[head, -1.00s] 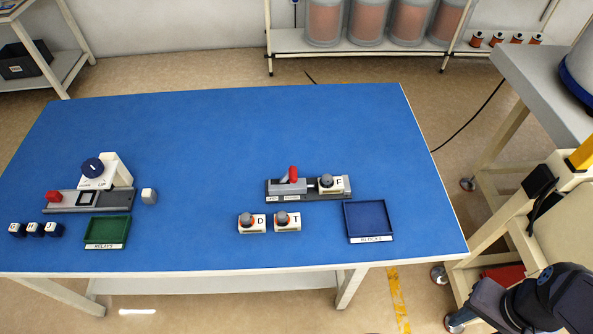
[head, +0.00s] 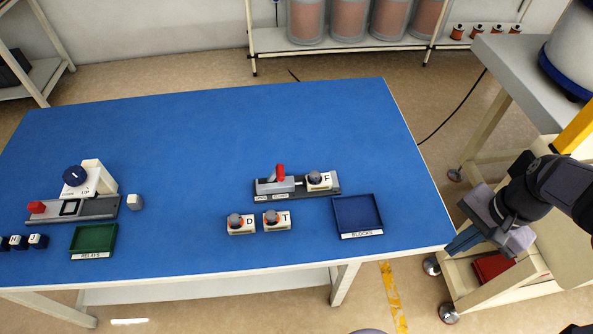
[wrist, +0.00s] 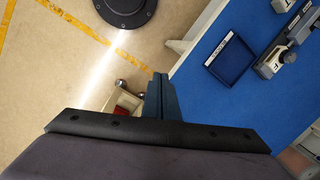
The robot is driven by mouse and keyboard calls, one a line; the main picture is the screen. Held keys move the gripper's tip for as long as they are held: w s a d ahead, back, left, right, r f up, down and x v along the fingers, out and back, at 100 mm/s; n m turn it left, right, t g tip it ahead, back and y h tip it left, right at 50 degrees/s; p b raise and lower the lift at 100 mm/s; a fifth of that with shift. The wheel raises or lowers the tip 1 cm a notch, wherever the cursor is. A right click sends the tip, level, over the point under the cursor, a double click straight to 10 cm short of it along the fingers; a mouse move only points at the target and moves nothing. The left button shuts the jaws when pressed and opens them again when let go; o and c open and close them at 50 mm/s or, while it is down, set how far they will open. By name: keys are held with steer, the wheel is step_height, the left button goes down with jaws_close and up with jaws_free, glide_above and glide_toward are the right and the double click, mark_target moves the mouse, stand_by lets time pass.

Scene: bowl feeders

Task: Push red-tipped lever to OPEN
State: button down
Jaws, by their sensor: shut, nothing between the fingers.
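The red-tipped lever (head: 280,170) stands up from a grey clamp fixture (head: 276,185) at the right middle of the blue table. Small labels sit on the fixture's front left, too small to read surely. A white block marked F (head: 319,181) with a grey knob sits at the fixture's right end. My gripper (head: 455,249) is shut and empty, off the table's right edge and well apart from the lever. In the wrist view my shut fingers (wrist: 160,95) point toward the table edge; the fixture (wrist: 272,66) is partly in view at the right, and the red tip is not clear.
A blue tray labelled BLOCKS (head: 358,214) lies between my gripper and the fixture. Blocks D (head: 241,225) and T (head: 277,221) stand in front of the fixture. A green RELAYS tray (head: 93,239) and a dial station (head: 80,185) are at left. The table's back middle is clear.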

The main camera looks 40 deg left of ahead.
steer(key=w+a+m+y, duration=0.1)
steer(key=w+a+m, duration=0.1)
steer(key=w+a, duration=0.65)
steer(key=s+a+m+g+y+b, duration=0.1)
steer(key=a+g, duration=0.1)
steer(key=a, duration=1)
steer(key=s+a+f+m+g+y+b, duration=0.1)
steer(key=a+m+g+y, duration=0.1)
steer(key=a, duration=1.1)
steer(key=shift+s+a+f+m+g+b, duration=0.25)
steer(key=shift+s+a+m+g+b, duration=0.1)
steer(key=shift+g, duration=0.25)
steer(key=p+x, duration=0.1)
steer(key=x, duration=0.9)
steer(key=shift+a+r+p, duration=0.1)
steer(key=shift+p, duration=0.2)
steer(key=shift+s+a+r+p, duration=0.5)
steer(key=shift+s+a+r, duration=0.15)
steer(key=shift+a+r, duration=0.05)
steer(key=shift+s+a+r+p, duration=0.25)
steer(key=shift+s+a+p, duration=0.05)
steer(key=shift+s+a, duration=0.25)
